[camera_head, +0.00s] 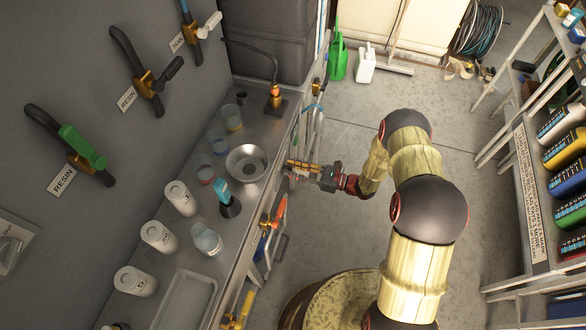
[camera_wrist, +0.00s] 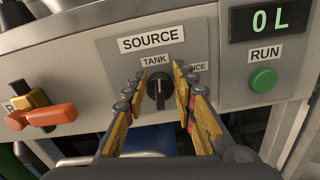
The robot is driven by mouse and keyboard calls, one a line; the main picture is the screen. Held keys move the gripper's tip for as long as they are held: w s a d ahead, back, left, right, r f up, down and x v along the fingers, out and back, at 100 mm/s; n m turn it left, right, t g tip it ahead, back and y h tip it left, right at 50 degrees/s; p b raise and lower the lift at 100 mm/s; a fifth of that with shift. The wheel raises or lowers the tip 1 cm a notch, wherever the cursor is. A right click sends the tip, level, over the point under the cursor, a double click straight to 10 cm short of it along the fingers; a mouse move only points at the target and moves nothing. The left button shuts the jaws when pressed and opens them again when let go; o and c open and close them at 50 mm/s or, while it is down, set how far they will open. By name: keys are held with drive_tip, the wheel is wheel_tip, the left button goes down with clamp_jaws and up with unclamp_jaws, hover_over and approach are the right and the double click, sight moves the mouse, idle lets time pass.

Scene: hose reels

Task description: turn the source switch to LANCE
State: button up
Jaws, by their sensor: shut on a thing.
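The source switch (camera_wrist: 158,92) is a small black rotary knob on a light grey panel in the wrist view. Its grip stands roughly upright, towards the TANK label (camera_wrist: 155,61) above it. The LANCE label (camera_wrist: 196,67) at its upper right is partly hidden by a finger. My gripper (camera_wrist: 160,82) has its yellow and black fingers on the left and right of the knob and is shut on it. In the head view my gripper (camera_head: 308,172) is at the front of the steel counter, and the knob cannot be made out there.
A green RUN button (camera_wrist: 263,80) and a display reading 0 L (camera_wrist: 270,19) are right of the switch. An orange-handled valve (camera_wrist: 42,117) is at the left. The steel counter (camera_head: 185,262) carries cups and jars. A shelf rack (camera_head: 520,165) stands right, with open floor between.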

drive_tip(key=m, duration=0.4)
drive_tip(key=m+p, duration=0.1)
drive_tip(key=m, duration=0.3)
drive_tip(key=w+f+m+p, duration=0.1)
drive_tip(key=m, duration=0.3)
drive_tip(key=shift+d, duration=0.15)
idle(0.6)
drive_tip(key=o, duration=1.1)
drive_tip(key=shift+d, duration=0.1)
drive_tip(key=v, duration=1.2)
